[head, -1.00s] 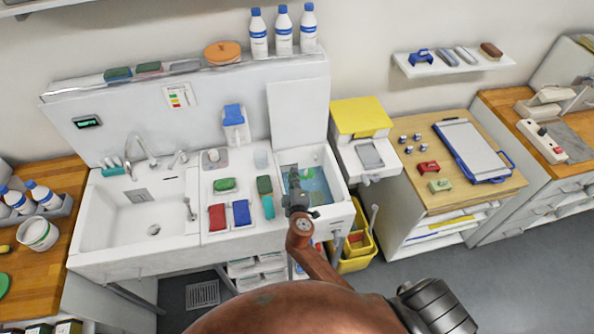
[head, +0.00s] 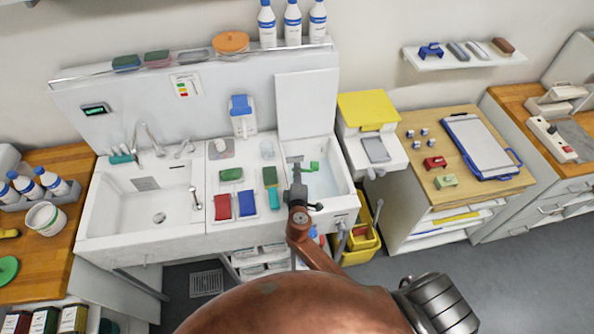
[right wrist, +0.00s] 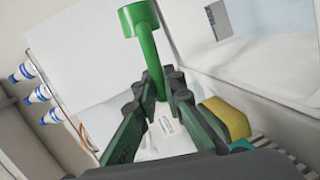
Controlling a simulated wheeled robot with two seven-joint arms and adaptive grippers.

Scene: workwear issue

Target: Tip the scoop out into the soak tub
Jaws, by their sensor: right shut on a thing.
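The soak tub (head: 345,187) is the white basin at the right end of the sink unit, with pale liquid or a pale floor showing inside. My right gripper (head: 297,168) is over the tub's left part. It is shut on the handle of the green scoop (head: 314,167), which shows above the tub. In the right wrist view the scoop (right wrist: 155,65) rises from between the two dark fingers (right wrist: 160,88), with its round cup at the top edge. I cannot tell whether anything is in the cup. My left gripper is out of view.
A green-and-yellow sponge (head: 270,176) and a blue cloth (head: 246,203) lie on the drainboard left of the tub. An upright white panel (head: 307,105) stands behind the tub. A yellow-topped unit (head: 368,108) stands close on its right.

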